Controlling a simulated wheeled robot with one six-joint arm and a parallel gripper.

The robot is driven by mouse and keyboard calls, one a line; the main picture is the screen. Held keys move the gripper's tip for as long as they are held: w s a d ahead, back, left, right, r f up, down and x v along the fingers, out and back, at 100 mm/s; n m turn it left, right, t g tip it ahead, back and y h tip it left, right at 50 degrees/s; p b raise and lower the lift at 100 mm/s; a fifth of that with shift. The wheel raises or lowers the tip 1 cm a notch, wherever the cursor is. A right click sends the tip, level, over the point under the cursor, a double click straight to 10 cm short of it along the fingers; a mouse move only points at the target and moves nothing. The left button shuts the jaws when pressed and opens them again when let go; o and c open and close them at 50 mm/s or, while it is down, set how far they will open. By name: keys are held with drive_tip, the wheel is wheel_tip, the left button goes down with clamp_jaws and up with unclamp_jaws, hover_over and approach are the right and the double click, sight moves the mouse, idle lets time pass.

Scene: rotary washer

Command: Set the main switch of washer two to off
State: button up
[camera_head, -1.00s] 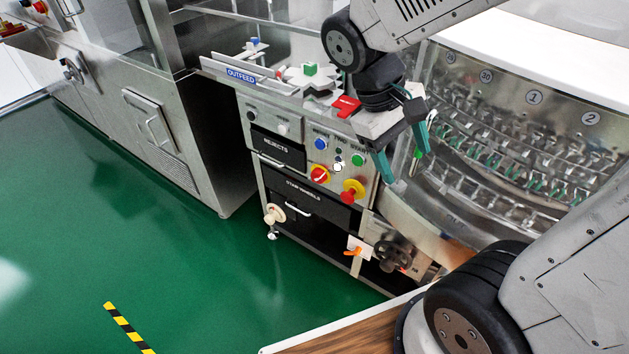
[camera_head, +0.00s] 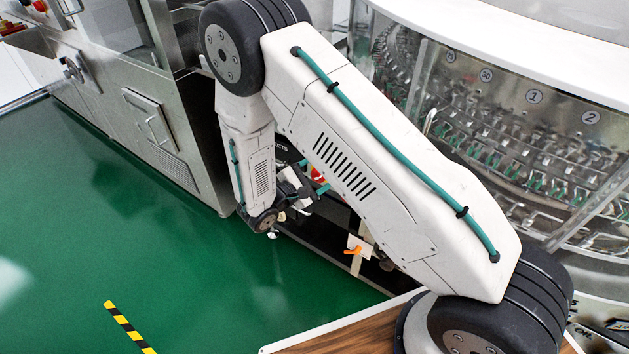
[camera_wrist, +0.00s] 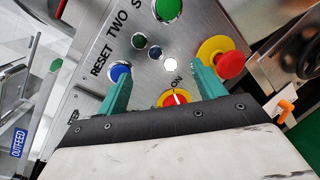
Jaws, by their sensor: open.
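The main switch (camera_wrist: 169,99), a red knob on a yellow plate, shows at the lower middle of the wrist view, partly hidden by my gripper. Its white mark points toward the word ON. The steel panel (camera_wrist: 185,50) around it reads RESET TWO. In the head view, a bit of red (camera_head: 318,174) shows on the panel, mostly covered by my arm. My gripper (camera_wrist: 162,78) is open and empty, facing the panel. Its teal fingers stand either side of the switch, apart from it. Its fingertips also show in the head view (camera_head: 313,176).
In the wrist view a red stop button on yellow (camera_wrist: 230,64) is close beside the right finger. A blue button (camera_wrist: 120,74) is by the left finger; a green button (camera_wrist: 167,9) is farther up. An orange lever (camera_wrist: 285,109) is at right. Green floor (camera_head: 200,290) lies open.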

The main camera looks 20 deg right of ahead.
sight(316, 179)
drive_tip(key=w+a+f+n+t+y, duration=0.1)
drive_tip(key=a+f+n+t+y, duration=0.3)
drive_tip(key=f, duration=0.6)
drive_tip(key=shift+t+h, duration=0.6)
drive_tip(key=shift+h, duration=0.1)
drive_tip(key=x, duration=0.7)
drive_tip(key=shift+w+d+r, duration=0.1)
drive_tip(key=shift+w, duration=0.2)
drive_tip(key=c, duration=1)
